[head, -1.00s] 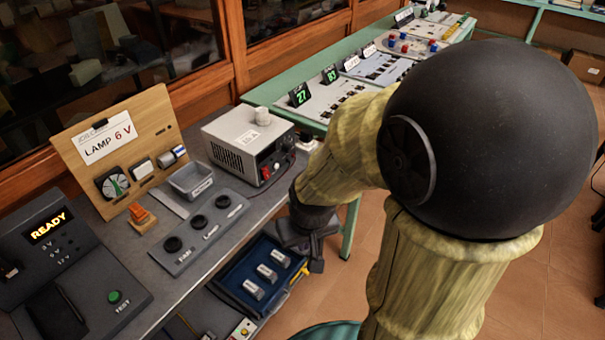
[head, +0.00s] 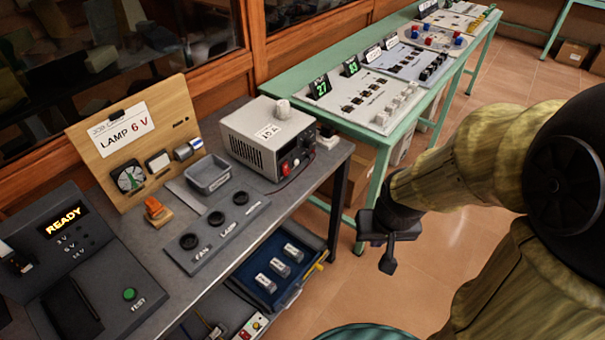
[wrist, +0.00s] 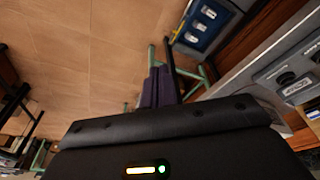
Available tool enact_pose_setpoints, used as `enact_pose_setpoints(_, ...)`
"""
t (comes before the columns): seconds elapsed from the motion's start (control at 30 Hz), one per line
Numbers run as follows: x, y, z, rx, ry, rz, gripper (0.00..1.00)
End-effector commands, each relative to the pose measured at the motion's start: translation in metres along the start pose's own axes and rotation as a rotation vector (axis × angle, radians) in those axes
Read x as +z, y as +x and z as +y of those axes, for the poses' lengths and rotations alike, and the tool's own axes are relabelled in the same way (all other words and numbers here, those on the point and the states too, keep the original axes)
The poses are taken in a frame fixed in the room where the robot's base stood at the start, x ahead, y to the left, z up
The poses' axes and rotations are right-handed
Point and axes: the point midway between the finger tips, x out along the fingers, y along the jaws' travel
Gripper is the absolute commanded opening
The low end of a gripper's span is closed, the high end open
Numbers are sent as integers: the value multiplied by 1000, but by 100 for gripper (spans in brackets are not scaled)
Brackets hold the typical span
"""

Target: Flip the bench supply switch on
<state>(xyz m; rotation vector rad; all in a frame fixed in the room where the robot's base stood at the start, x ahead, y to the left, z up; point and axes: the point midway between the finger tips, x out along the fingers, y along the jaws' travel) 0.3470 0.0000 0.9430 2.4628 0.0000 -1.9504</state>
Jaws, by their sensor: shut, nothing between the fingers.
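The bench supply (head: 262,150) is a light grey box with a side vent, a top knob and a dark front panel with red terminals. It stands at the right end of the grey bench. Its switch is too small to make out. My gripper (head: 388,256) is right of the supply, apart from it, out over the floor past the bench edge. Its fingers are together and empty. In the wrist view the dark fingers (wrist: 160,87) point over the tiled floor, with the supply not in sight.
A blue tray (head: 250,288) with small modules sits below the bench edge. A grey bin (head: 208,175), an orange switch on a block (head: 157,210) and a socket strip (head: 217,232) are on the bench. A green exhibit table (head: 372,160) stands behind. Open floor lies around my gripper.

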Motion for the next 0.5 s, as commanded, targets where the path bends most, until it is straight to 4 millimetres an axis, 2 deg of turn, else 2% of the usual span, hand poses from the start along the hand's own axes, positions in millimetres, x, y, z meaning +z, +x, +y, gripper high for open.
enact_pose_setpoints(0.3,-7,4,3,8,-39,20,0)
enact_pose_setpoints(0.37,-16,8,7,21,-97,49,0)
enact_pose_setpoints(0.47,-41,20,16,53,-265,126,0)
enact_pose_setpoints(0.5,-55,26,19,70,-356,169,0)
